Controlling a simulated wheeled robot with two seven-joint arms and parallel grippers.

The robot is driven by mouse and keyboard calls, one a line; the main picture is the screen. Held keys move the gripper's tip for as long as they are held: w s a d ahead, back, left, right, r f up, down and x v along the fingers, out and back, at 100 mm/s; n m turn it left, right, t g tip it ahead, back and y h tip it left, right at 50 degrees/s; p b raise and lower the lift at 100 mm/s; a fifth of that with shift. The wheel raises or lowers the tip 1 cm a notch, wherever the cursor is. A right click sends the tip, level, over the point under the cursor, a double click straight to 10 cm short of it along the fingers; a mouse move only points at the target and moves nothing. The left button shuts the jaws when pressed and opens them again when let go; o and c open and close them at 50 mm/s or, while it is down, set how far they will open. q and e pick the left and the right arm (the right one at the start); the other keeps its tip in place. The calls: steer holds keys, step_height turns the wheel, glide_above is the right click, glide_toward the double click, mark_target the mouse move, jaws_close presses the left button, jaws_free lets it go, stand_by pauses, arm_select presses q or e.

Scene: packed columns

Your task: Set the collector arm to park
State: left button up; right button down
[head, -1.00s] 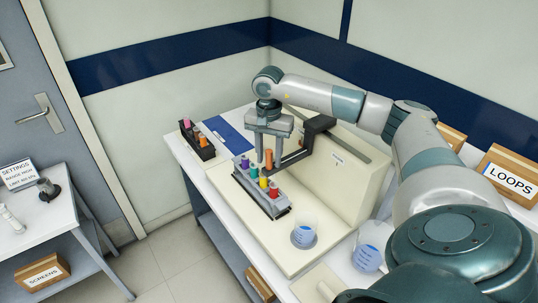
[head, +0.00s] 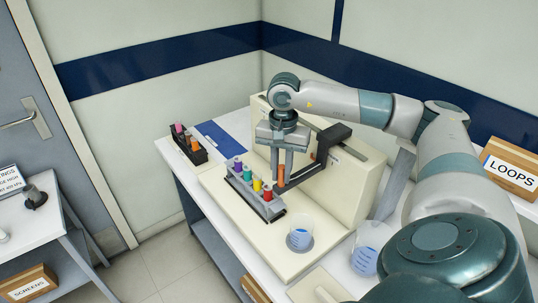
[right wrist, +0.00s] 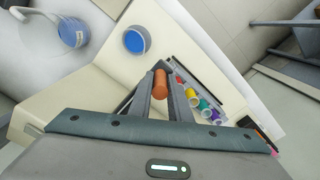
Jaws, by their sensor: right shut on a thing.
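The collector arm (head: 318,160) is a dark bent bar on the cream machine (head: 345,190), reaching out from its slotted upright panel. An orange-brown upright peg (head: 281,174) stands at its free end. My right gripper (head: 283,166) is shut on this peg; in the right wrist view the peg (right wrist: 160,84) shows between the fingertips. The grey rack (head: 255,198) below holds purple, teal, yellow and red-topped columns in a row. The peg is beside the red end of the rack. My left gripper is not in view. No park marking is readable.
A dark rack (head: 188,145) and blue mat (head: 220,138) lie at the back left. A LOOPS box (head: 512,170) is at right.

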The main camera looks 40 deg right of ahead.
steer(key=s+b, duration=0.4)
steer(key=s, duration=0.4)
steer(key=shift+a, duration=0.45)
steer(key=shift+s, duration=0.1)
steer(key=c, duration=1.8)
jaws_free()
steer(key=shift+o, duration=0.8)
steer(key=shift+s, duration=0.2)
steer(key=shift+w+r, duration=0.1)
steer(key=shift+w, duration=0.05)
